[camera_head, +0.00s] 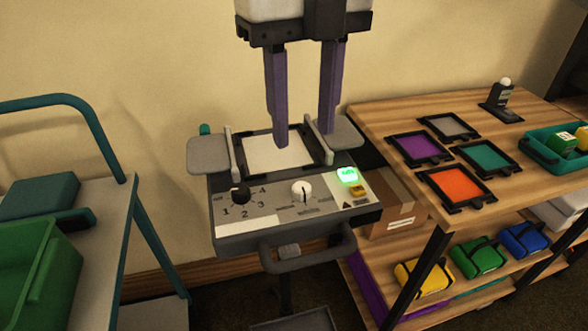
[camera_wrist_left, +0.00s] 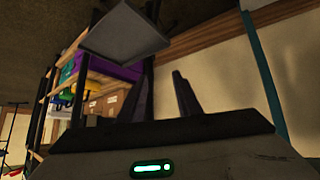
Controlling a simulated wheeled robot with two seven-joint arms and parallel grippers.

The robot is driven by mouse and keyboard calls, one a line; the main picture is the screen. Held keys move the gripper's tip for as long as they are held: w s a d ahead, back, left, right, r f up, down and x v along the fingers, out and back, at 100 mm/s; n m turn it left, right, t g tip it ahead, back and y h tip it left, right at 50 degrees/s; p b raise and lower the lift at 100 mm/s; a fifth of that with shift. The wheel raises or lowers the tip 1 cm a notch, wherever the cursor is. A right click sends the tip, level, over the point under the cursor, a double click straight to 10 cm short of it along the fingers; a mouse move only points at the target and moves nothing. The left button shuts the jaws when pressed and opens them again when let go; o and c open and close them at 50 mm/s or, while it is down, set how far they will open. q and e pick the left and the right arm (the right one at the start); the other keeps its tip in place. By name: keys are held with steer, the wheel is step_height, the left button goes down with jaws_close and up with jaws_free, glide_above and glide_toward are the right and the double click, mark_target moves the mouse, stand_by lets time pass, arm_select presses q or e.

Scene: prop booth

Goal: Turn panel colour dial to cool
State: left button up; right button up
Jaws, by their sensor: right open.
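The control panel (camera_head: 300,222) is a grey box on a stand with a white lit plate (camera_head: 278,155) on top. Its sloping front has a white dial (camera_head: 301,190) with a dark pointer line running roughly downward; the labels around it are too small to read. My right gripper (camera_head: 304,138) hangs over the plate from above, its purple fingers apart and empty, above and behind the white dial and not on it. My left gripper (camera_wrist_left: 164,98) shows in the left wrist view with two dark fingers apart and nothing between them. It is out of the head view.
Left of the white dial is a black knob (camera_head: 240,192) numbered 1 to 4; right of it are a lit green button (camera_head: 347,175) and a yellow switch (camera_head: 358,191). A handle (camera_head: 308,256) juts out in front. A wooden shelf (camera_head: 375,120) stands right, a trolley (camera_head: 100,240) left.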

mark_target(302, 186)
step_height(302, 186, down, 10)
steer(key=shift+r, duration=0.1)
stand_by(0.4)
jaws_close()
steer(key=shift+n, duration=0.4)
steer(key=n, duration=0.5)
steer(key=shift+n, duration=0.3)
steer(key=n, duration=0.5)
steer(key=shift+r, duration=0.1)
steer(key=shift+n, duration=0.3)
